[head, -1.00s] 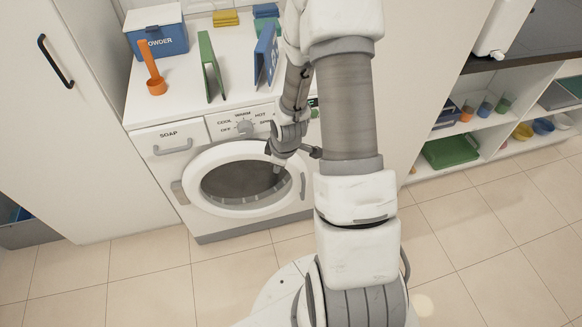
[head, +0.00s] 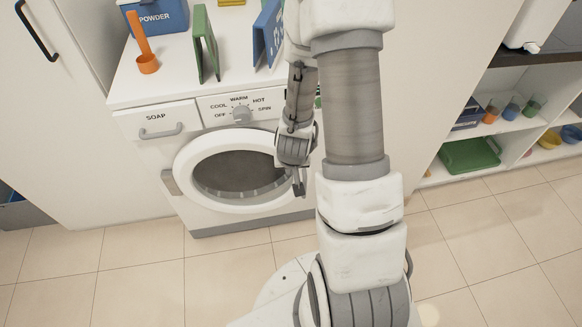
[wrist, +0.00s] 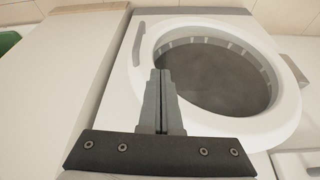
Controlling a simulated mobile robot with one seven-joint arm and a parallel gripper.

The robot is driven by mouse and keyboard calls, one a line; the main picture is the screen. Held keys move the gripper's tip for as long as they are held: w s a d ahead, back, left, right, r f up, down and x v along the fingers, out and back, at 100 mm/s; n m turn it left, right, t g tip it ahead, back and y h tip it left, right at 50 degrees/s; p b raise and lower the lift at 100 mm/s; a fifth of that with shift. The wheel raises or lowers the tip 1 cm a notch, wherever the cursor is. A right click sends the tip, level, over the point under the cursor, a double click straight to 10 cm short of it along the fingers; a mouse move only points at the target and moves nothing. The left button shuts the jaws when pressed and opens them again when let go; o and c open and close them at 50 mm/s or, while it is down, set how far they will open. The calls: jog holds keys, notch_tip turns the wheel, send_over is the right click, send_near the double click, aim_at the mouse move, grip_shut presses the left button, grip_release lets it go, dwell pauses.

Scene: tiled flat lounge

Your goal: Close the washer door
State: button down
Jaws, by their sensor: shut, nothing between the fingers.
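The washer door (head: 183,165) is a white ring around a dark round window on the front of the white washer (head: 125,122). In the head view it lies close against the front; I cannot tell whether it is fully flush. Its grey hinge block (head: 170,182) is on the left. My gripper (head: 299,188) is at the door's right edge, pointing down, and hides part of that rim. In the wrist view my gripper (wrist: 161,74) is shut and empty, its tips overlapping the door rim (wrist: 285,112). I cannot tell whether they touch it.
An orange scoop (head: 142,45), a powder box (head: 158,15), a green board (head: 204,45) and a blue one (head: 267,35) stand on the washer. A tall white cabinet (head: 70,110) is left; shelves with a green tray (head: 468,155) are right. Floor in front is clear.

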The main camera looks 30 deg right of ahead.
jog(key=w+d+f+b, duration=0.1)
jog(key=w+d+f, duration=0.1)
jog(key=w+f, duration=0.2)
jog(key=shift+w+d+f, duration=0.15)
jog(key=shift+w+f, duration=0.05)
jog(key=shift+w, duration=0.5)
jog(key=w+d+n+b, duration=0.1)
jog(key=w+d, duration=0.1)
jog(key=w, duration=0.3)
jog(key=shift+w+d+r+n+y+b, duration=0.15)
jog(key=shift+w+d+n+y+b, duration=0.15)
jog(key=shift+n+b, duration=0.1)
jog(key=shift+s, duration=0.1)
